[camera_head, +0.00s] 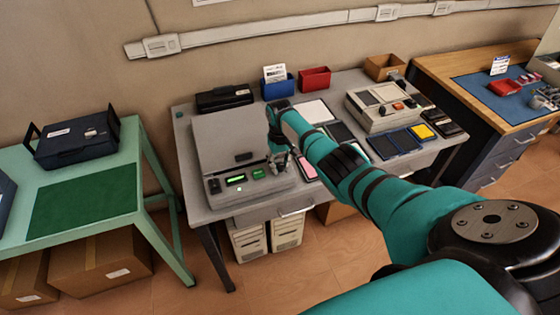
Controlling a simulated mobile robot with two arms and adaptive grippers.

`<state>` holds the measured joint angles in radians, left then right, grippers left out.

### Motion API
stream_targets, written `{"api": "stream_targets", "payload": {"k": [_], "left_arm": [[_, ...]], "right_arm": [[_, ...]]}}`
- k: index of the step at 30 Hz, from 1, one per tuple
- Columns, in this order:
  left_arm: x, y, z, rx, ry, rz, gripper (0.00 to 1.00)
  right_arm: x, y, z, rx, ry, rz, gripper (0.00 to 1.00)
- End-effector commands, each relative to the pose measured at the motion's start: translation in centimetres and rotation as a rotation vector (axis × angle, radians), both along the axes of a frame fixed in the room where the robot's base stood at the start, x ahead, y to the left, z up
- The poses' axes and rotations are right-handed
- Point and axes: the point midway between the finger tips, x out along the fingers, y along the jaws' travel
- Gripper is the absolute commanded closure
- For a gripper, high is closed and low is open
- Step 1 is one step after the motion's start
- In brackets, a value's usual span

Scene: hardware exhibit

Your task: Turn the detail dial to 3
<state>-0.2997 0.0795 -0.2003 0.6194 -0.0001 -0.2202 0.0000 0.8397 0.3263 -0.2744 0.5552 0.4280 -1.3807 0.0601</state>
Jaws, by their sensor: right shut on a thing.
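A grey boxy machine (228,135) with a large flat lid stands on the left part of the grey table. Its front panel has a small lit green display (236,179), a green label or button (258,173) and a small dark control at the left. My right arm reaches in from the lower right. My right gripper (278,166) points down at the right end of this panel and is shut on what appears to be the detail dial. The dial is hidden by the fingers, so its setting cannot be read. My left gripper is out of view.
The grey table (312,207) also holds a beige device (384,105), blue and red bins (314,78), and several flat pads right of my forearm. A green table (130,150) with a dark case stands left; a wooden workbench (460,65) stands right.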

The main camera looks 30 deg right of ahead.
Motion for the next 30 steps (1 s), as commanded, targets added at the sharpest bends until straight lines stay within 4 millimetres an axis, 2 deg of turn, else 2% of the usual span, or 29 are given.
{"api": "stream_targets", "payload": {"k": [15, 30], "left_arm": [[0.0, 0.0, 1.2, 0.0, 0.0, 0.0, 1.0], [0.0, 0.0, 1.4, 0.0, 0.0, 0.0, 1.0]], "right_arm": [[0.2, 0.0, 0.2, 0.001, -0.004, -0.407, 1.0], [0.2, 0.0, 0.2, 0.001, -0.006, -0.531, 1.0]]}}
